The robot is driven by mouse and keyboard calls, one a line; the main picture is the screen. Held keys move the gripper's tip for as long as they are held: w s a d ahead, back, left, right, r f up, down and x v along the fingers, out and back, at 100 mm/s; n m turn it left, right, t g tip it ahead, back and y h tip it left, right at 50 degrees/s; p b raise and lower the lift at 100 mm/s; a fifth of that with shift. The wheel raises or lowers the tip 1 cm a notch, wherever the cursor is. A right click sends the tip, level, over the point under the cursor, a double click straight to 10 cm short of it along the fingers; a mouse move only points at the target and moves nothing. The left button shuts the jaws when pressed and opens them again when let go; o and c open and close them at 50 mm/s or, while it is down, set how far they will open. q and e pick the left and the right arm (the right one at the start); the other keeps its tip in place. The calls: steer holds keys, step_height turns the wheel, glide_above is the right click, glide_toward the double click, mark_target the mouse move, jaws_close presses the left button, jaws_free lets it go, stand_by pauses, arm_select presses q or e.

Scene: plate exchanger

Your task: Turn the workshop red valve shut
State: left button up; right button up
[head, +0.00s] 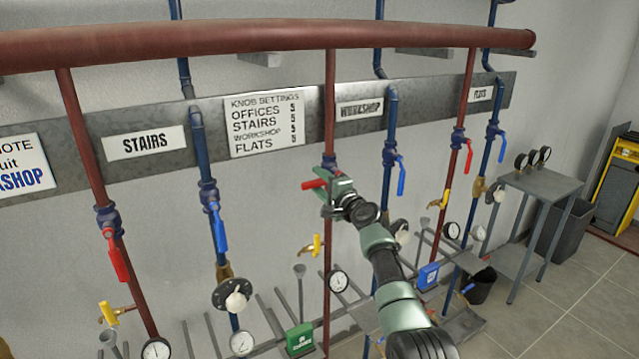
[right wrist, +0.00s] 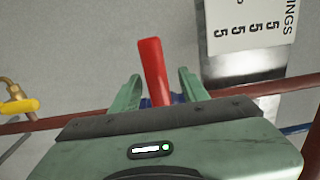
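The workshop red valve's handle (head: 314,184) is on the red pipe (head: 330,110) left of the WORKSHOP sign (head: 359,110). It sticks out to the left, roughly crosswise to the pipe. My right gripper (head: 328,194) is at this valve and hides much of its body. In the right wrist view the red handle (right wrist: 153,70) stands between the two green fingers of my right gripper (right wrist: 158,88). The fingers are open, with a gap visible on both sides of the handle. My left gripper is not in view.
A blue pipe with a blue handle (head: 401,175) is close right of my right gripper. A yellow-handled tap (head: 314,245) and a gauge (head: 337,281) sit below. The STAIRS red handle (head: 115,255) hangs down at left. A grey side table (head: 540,182) stands at right.

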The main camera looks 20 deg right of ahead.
steer(key=s, duration=0.7)
steer(key=shift+s+d, duration=0.3)
steer(key=shift+s, duration=0.1)
stand_by(0.3)
